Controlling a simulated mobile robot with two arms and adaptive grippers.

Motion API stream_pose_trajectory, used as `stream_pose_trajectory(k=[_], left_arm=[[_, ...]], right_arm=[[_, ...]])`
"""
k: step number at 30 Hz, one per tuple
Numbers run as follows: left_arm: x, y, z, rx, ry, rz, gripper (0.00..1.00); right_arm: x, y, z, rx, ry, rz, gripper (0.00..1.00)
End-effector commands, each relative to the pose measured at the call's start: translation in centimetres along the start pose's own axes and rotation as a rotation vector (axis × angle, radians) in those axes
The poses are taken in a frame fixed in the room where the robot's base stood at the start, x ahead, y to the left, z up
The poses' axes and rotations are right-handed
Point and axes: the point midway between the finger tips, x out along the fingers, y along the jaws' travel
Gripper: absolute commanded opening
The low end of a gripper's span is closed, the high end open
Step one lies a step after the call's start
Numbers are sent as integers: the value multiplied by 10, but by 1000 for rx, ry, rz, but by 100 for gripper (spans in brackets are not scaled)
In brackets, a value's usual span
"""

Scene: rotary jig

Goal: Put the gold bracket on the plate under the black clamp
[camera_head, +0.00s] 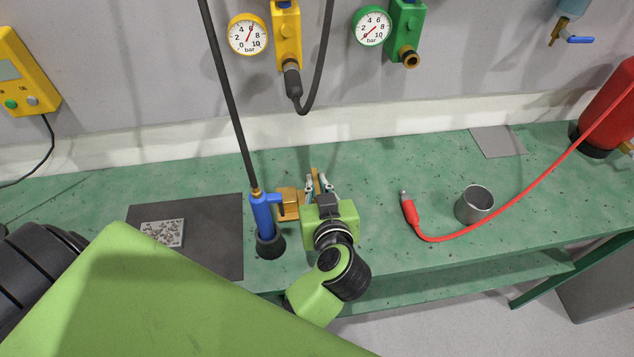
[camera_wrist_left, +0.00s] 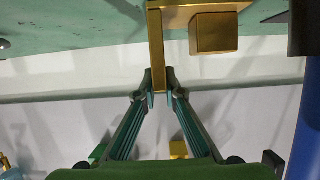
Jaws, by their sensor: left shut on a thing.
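The gold bracket (camera_head: 290,203) is at my left gripper (camera_head: 319,184), in the middle of the bench. In the left wrist view the bracket (camera_wrist_left: 214,32) has a square block and a long flat leg. The left fingertips (camera_wrist_left: 158,84) are shut on that leg. Whether the bracket touches the bench is unclear. No black clamp is plainly in view, and I cannot pick out the plate under it. My large green arm link hides the front left of the bench. My right gripper is not in view.
A blue tool (camera_head: 262,217) with a black hose stands close left of the bracket. A dark mat (camera_head: 215,215) bears a speckled grey piece (camera_head: 162,233). A red-handled hose (camera_head: 410,212), a metal cup (camera_head: 474,205) and a grey sheet (camera_head: 497,142) lie to the right.

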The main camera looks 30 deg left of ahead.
Motion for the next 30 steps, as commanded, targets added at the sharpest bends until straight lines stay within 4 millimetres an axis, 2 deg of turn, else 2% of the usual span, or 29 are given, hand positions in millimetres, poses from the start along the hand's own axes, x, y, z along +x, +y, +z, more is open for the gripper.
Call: stream_pose_trajectory(k=[3,4,5,6,17,19,23,30], left_arm=[[0,0,0,0,3,1,0],[1,0,1,-1,0,0,17],[1,0,2,-1,0,0,25],[1,0,2,-1,0,0,26],[0,0,0,-2,0,0,26],[-5,0,-2,1,-2,0,26],[-21,0,-4,3,-3,0,26],[-65,0,-6,3,-5,1,26]], right_arm=[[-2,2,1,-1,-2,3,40],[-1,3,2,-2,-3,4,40],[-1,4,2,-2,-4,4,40],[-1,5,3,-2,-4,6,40],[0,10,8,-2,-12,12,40],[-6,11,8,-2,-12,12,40],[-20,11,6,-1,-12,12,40],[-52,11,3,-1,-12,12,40]])
